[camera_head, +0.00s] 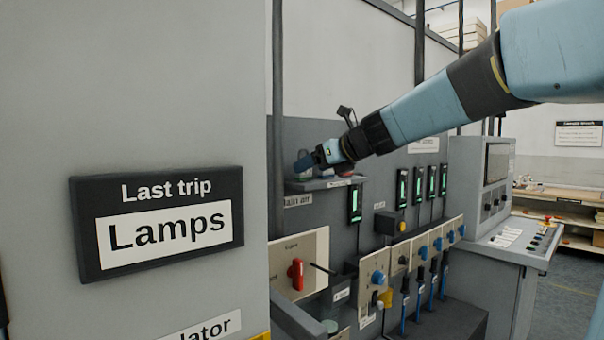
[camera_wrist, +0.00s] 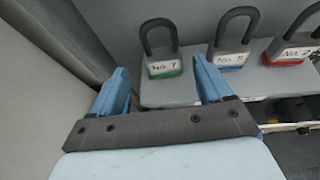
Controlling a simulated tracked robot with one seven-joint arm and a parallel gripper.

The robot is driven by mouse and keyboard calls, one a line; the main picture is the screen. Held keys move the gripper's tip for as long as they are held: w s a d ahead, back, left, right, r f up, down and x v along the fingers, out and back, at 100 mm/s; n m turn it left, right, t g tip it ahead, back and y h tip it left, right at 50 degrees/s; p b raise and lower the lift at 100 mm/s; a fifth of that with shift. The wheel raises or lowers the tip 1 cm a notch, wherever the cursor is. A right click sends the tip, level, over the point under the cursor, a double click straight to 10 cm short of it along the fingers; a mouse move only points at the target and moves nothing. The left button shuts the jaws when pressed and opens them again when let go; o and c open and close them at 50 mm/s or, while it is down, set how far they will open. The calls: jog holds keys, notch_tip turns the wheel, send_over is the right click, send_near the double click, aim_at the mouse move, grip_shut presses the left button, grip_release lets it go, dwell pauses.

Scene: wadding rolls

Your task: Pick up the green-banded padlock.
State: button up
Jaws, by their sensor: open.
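The green-banded padlock (camera_wrist: 164,66), marked No. 7, stands upright on a grey shelf (camera_wrist: 170,94) in the wrist view, its dark shackle upward. My gripper (camera_wrist: 162,80) is open, with one blue finger to each side of the padlock's near side in the picture. The fingers do not touch it as far as I can see, and the gap between them is empty in front of the padlock. In the head view my gripper (camera_head: 305,161) is at the left end of the small shelf (camera_head: 320,184), where it largely hides the padlocks.
A blue-banded padlock (camera_wrist: 229,56) stands just right of the green one, close to my right finger. A red-banded padlock (camera_wrist: 291,51) is farther right. A grey upright panel (camera_wrist: 45,80) rises close on the left. Switches and cables (camera_head: 420,260) are below the shelf.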

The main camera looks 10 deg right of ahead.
aim_at(304, 182)
jog(key=x, duration=0.5)
jog(key=shift+w+d+f, duration=0.1)
jog(key=shift+w+f, duration=0.05)
jog(key=c, duration=1.1)
jog(key=shift+c, duration=0.2)
notch_tip(304, 182, up, 18)
